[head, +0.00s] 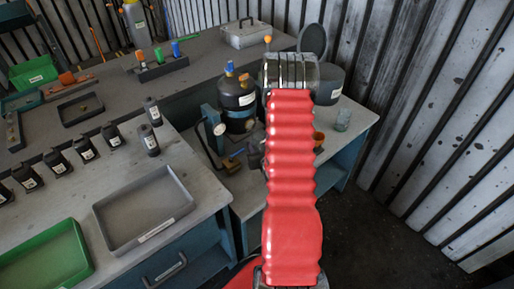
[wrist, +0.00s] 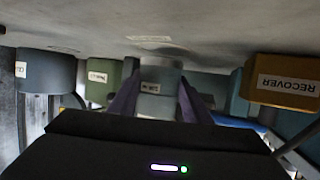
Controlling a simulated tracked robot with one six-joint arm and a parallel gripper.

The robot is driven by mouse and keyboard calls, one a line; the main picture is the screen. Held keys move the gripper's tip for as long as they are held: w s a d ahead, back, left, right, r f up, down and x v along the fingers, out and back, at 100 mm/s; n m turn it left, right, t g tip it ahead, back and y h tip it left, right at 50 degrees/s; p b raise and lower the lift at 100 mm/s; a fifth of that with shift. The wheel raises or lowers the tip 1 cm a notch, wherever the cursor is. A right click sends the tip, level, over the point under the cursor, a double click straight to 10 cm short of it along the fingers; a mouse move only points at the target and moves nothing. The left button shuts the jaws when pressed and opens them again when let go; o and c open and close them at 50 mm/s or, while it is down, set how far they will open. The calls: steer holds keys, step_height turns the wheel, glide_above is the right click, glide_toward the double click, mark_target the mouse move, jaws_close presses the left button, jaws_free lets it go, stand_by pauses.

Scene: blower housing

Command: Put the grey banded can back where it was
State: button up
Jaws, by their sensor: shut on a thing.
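In the wrist view, which looks upside down, my gripper (wrist: 159,90) has its two purple fingers on either side of a grey can (wrist: 161,76). The can has a lighter band and a small white label, and the gripper is shut on it. The can is close to a pale grey surface (wrist: 225,25) at the top of the picture; I cannot tell whether they touch.
An orange-yellow container labelled RECOVER (wrist: 287,82), a grey container (wrist: 45,70) and a green one (wrist: 101,80) flank the can.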

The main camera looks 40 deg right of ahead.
steer(key=shift+f, duration=0.45)
steer(key=shift+w+f, duration=0.15)
steer(key=shift+w, duration=0.05)
steer(key=shift+f, duration=0.1)
steer(key=o, duration=1.2)
steer(key=shift+c, duration=0.2)
steer(key=v, duration=1.2)
steer(key=shift+w, duration=0.1)
